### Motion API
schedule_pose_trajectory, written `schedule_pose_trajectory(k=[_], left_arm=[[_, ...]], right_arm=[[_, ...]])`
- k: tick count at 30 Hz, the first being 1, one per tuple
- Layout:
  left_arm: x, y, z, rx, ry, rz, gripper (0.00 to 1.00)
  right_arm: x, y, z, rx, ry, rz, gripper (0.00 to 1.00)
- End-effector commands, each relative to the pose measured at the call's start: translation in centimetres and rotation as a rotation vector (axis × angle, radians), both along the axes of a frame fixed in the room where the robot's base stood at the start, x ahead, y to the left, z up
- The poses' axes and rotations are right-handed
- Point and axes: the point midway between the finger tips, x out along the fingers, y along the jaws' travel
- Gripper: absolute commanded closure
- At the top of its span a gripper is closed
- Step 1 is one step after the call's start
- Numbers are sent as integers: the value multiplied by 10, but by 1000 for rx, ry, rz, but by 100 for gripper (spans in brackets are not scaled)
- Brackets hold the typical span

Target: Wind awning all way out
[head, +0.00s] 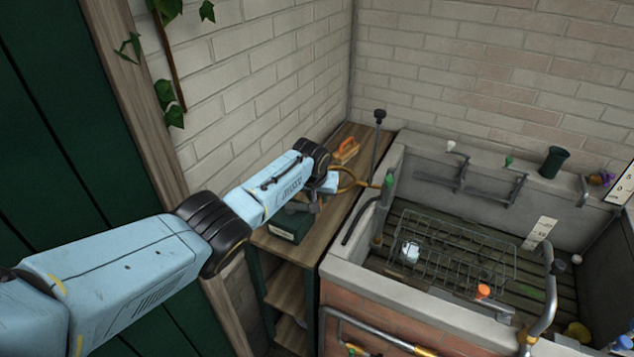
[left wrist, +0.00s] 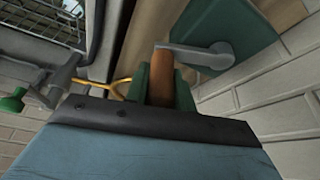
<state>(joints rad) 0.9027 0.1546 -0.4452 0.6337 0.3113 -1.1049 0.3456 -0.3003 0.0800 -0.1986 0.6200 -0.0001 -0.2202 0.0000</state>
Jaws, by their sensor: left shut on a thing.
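My left gripper (head: 322,190) is over the wooden side bench, mostly hidden in the head view by its own wrist. In the left wrist view my left gripper (left wrist: 162,82) has its green fingers on both sides of a brown wooden handle (left wrist: 162,72) and is shut on it. The handle joins a grey crank arm (left wrist: 200,52), which runs to the face of a dark green box (left wrist: 245,20). The green box also shows in the head view (head: 289,226), on the bench below my wrist. No awning cloth is in view. My right gripper is not in view.
A stone sink (head: 345,275) with a wire rack (head: 450,250) stands right of the bench (head: 265,240). An orange-handled brush (head: 346,150) lies at the bench's back. A brick wall is behind.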

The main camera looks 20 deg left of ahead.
Motion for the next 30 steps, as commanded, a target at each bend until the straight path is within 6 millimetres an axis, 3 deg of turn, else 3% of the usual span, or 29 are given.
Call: schedule_pose_trajectory(k=[11,23,30], left_arm=[[-32,7,3,7,9,2,97],[-58,12,-2,9,2,4,97],[-80,40,0,10,1,6,98]], right_arm=[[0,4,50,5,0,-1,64],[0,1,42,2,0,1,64],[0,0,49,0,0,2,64]])
